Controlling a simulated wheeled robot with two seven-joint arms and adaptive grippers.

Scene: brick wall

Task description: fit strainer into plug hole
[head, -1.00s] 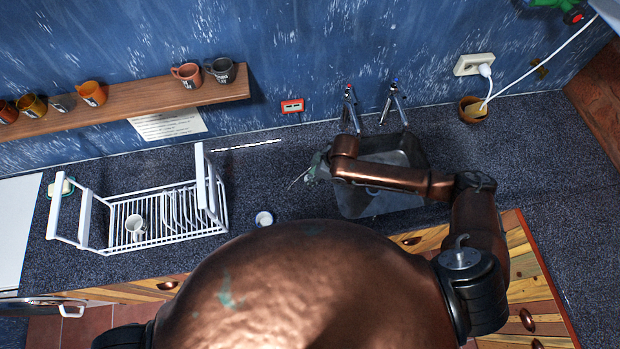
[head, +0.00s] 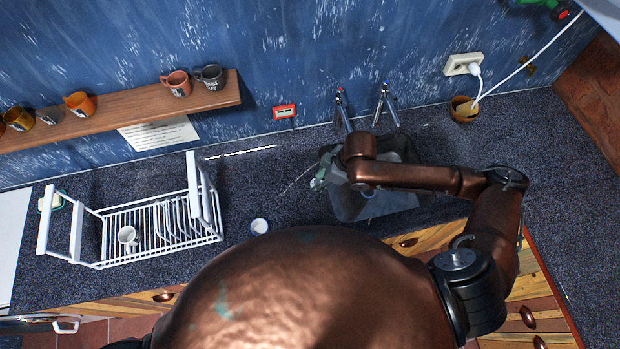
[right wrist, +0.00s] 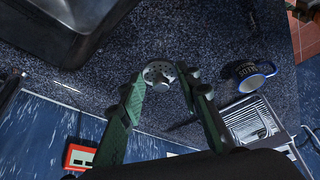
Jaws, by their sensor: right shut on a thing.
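The strainer (right wrist: 158,73) is a small round metal disc with holes. In the right wrist view it is between the green fingertips of my right gripper (right wrist: 160,75), which is shut on it. In the head view my right gripper (head: 319,180) is at the left rim of the sink, and the strainer cannot be made out. The grey sink (head: 386,208) is partly covered by my right arm; its dark edge also shows in the right wrist view (right wrist: 75,25). The plug hole is hard to make out beneath my arm. My left gripper is out of view.
A white dish rack (head: 150,225) with a cup is farther left. Two taps (head: 342,108) rise behind the sink.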

